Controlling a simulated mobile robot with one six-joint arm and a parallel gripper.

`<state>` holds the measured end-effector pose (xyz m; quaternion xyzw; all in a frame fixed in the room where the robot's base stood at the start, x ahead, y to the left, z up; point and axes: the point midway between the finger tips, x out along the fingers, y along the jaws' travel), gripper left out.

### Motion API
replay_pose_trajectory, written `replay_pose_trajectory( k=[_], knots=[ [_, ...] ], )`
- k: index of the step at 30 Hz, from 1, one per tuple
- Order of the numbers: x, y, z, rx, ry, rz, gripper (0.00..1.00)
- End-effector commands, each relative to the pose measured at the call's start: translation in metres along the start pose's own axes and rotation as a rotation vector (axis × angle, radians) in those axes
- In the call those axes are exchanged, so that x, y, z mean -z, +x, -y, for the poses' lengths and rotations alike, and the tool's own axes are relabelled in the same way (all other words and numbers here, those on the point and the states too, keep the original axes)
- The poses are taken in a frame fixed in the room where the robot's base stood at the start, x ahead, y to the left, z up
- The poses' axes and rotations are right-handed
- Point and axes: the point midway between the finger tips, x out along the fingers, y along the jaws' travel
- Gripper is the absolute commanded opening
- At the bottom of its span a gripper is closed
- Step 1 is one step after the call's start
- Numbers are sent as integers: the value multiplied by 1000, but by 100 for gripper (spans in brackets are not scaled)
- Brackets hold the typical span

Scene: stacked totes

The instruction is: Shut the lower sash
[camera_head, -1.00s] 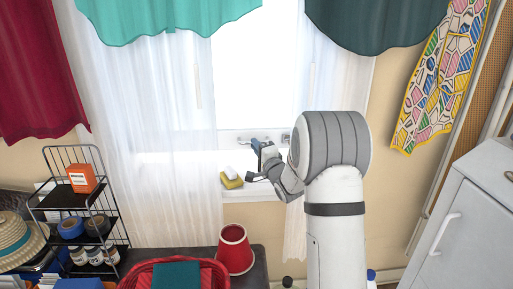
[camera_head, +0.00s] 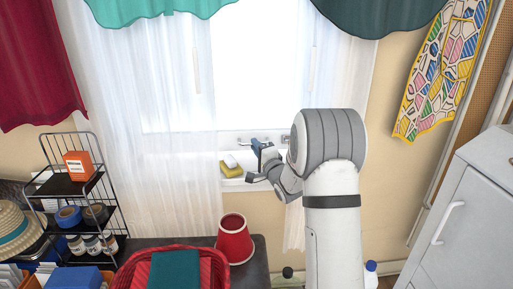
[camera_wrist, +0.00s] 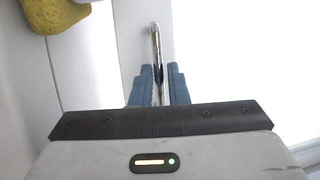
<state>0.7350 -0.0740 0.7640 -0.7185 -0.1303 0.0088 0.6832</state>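The window's lower sash (camera_head: 230,137) has a white bottom rail a little above the sill. Two small metal handles show on the rail, one at the left (camera_head: 241,140). My gripper (camera_head: 259,152) is at the rail, close to the right handle. In the wrist view a chrome handle (camera_wrist: 155,42) runs between the blue finger pads of my gripper (camera_wrist: 160,72). The pads are close together on either side of it and look shut on it. My wrist and arm hide part of the rail's right end.
Sheer curtains (camera_head: 175,160) hang at both sides. Below stand a red bucket (camera_head: 235,240) and a red basket (camera_head: 222,283). A grey cabinet (camera_head: 465,215) stands right.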

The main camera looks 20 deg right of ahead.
Motion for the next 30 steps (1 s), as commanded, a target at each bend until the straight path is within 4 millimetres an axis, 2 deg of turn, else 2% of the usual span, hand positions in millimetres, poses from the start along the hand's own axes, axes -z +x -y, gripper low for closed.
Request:
replay_pose_trajectory(
  k=[1, 6, 14, 17, 25, 30],
  knots=[
    [0, 0, 1, 1, 0, 0, 19],
    [0, 0, 1, 2, 0, 0, 32],
    [0, -2, 1, 2, 0, 0, 32],
    [1, -12, 2, 0, 0, -2, 32],
    [1, -58, 2, -1, 0, -2, 32],
    [1, -74, 1, 1, 1, -1, 32]
  ],
)
